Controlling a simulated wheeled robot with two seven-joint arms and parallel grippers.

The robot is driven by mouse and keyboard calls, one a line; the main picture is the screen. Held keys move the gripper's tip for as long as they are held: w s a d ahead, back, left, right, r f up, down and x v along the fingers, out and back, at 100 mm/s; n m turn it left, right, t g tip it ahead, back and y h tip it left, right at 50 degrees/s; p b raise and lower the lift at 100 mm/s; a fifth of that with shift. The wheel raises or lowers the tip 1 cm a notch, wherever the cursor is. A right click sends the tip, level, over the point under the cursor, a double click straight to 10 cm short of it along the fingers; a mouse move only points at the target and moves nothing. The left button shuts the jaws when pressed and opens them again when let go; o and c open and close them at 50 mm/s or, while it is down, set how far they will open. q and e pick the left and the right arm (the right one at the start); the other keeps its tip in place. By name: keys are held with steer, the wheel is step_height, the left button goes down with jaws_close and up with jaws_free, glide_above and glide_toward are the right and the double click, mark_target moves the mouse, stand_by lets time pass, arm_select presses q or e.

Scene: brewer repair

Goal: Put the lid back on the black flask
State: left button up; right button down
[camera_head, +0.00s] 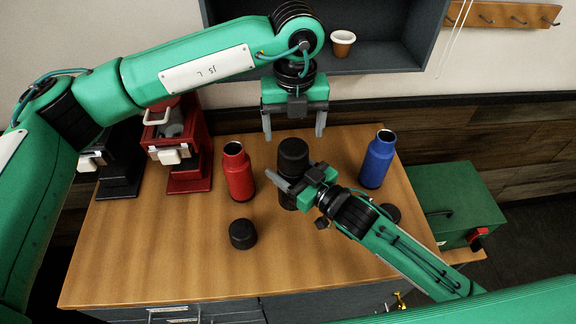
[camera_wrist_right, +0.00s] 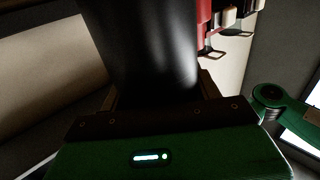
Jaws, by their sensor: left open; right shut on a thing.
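The black flask (camera_head: 289,197) stands upright near the middle of the wooden table, partly hidden by my right gripper (camera_head: 300,182). That gripper is shut on the flask's body, which fills the upper middle of the right wrist view (camera_wrist_right: 150,45). A black lid (camera_head: 293,153) appears to sit on top of the flask; whether it is fully seated I cannot tell. My left gripper (camera_head: 294,132) is open, pointing down just above the lid, its fingers apart on either side and holding nothing.
An open red flask (camera_head: 238,173) stands left and an open blue flask (camera_head: 378,160) right. Loose dark lids lie at the front (camera_head: 242,234) and right (camera_head: 390,213). Red (camera_head: 184,150) and black (camera_head: 120,165) brewers stand at the left. The front left table is clear.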

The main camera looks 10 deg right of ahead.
mark_target(293, 146)
stand_by(0.3)
arm_select(q)
steer(key=shift+f, duration=3.95)
steer(key=shift+c, duration=0.2)
steer(key=c, duration=1)
steer(key=shift+o, duration=0.2)
steer(key=shift+m, duration=1.6)
steer(key=o, duration=1.1)
